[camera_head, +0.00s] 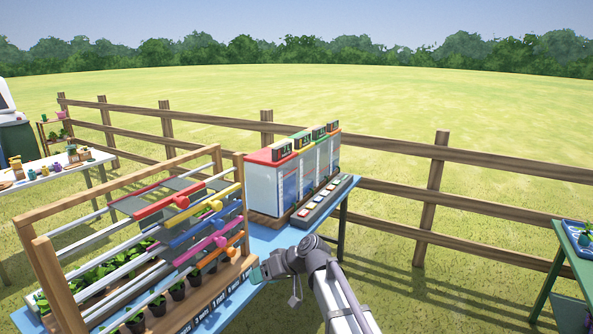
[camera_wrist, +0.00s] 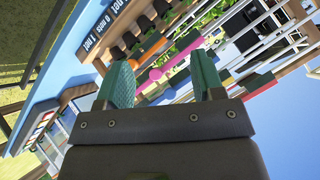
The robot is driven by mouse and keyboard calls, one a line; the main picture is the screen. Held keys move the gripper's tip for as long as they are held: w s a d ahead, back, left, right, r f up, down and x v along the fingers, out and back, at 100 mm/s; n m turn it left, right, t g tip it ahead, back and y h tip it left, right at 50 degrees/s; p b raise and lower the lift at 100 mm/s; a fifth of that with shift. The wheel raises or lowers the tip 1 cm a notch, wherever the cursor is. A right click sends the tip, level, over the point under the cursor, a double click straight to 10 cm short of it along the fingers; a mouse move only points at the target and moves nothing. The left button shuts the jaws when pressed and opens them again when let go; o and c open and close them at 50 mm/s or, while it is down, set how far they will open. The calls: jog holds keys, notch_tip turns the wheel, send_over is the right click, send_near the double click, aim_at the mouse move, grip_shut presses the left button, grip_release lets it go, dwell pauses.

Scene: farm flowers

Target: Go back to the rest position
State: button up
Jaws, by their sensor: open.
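My gripper (camera_wrist: 162,85) shows in the wrist view with its two green fingers apart and nothing between them. In the head view my gripper (camera_head: 258,274) is low in the middle, in front of the wooden rack's right front corner. Its fingertips are small there and partly hidden by my wrist. The wooden rack (camera_head: 41,284) holds coloured sliding bars, with a row of potted seedlings (camera_head: 178,289) beneath. In the wrist view the rack appears tilted behind the fingers.
A blue table (camera_head: 262,238) carries the rack and a white cabinet (camera_head: 264,186) with coloured tops. A button panel (camera_head: 322,203) lies before the cabinet. A wooden fence (camera_head: 428,212) runs behind. A white table (camera_head: 68,163) stands left, a green table (camera_head: 548,280) right. Grass lies between.

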jog(key=s+d+f+m+h, duration=0.2)
jog(key=s+d+h, duration=0.1)
jog(key=s+d, duration=0.4)
jog(key=s+d+f+m+g+h, duration=0.1)
jog(key=s+d+f+m+h, duration=0.1)
jog(key=s+d, duration=0.5)
jog(key=s+d+f+m+g+h, duration=0.1)
jog(key=s+d+f+m+h, duration=0.1)
jog(key=s+d, duration=0.5)
jog(key=d+m+h, duration=0.1)
jog(key=d+h, duration=0.1)
jog(key=d, duration=0.4)
jog(key=shift+d+f+h, duration=0.15)
jog(key=shift+d+h, duration=0.2)
jog(key=shift+h, duration=0.05)
